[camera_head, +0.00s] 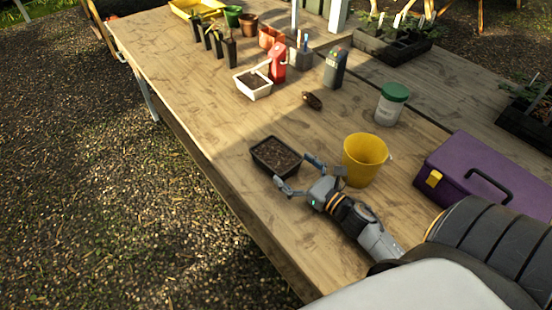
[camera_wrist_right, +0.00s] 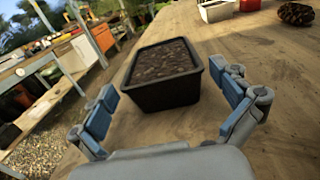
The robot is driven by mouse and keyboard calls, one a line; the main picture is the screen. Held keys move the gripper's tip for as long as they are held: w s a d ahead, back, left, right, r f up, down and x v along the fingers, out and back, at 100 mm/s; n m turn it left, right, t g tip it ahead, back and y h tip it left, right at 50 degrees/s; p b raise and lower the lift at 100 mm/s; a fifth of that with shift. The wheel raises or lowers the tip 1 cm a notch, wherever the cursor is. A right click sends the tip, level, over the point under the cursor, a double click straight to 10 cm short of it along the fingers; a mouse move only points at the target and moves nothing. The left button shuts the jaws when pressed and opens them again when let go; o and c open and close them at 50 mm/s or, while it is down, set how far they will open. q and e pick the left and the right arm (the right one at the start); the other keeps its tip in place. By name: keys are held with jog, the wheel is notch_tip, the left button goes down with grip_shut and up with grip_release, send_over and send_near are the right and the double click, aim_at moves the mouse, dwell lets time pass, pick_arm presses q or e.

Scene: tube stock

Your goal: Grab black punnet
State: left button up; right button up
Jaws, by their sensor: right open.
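The black punnet (camera_head: 262,166) is a small rectangular tray filled with brown soil. It stands upright on the wooden table near its left edge. My right gripper (camera_head: 296,173) is open and empty, its fingers pointing at the punnet's near side. In the right wrist view the punnet (camera_wrist_right: 166,97) lies ahead, between and beyond the two blue-padded fingers of the gripper (camera_wrist_right: 168,115). The fingers appear apart from its walls. My left gripper is not in view.
A yellow pot (camera_head: 364,160) stands just right of my right gripper. A purple toolbox (camera_head: 470,172) and a green-lidded jar (camera_head: 391,104) are farther right. A white punnet (camera_head: 254,90), red bottle (camera_head: 277,62) and pine cone (camera_head: 312,100) lie beyond.

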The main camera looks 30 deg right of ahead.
aim_at(280, 157)
jog(key=w, duration=0.2)
jog(key=w+p, duration=0.1)
jog(key=w, duration=0.1)
jog(key=shift+a+r, duration=0.15)
jog(key=shift+a, duration=0.2)
jog(key=shift+w, duration=0.6)
jog(key=c, duration=1.2)
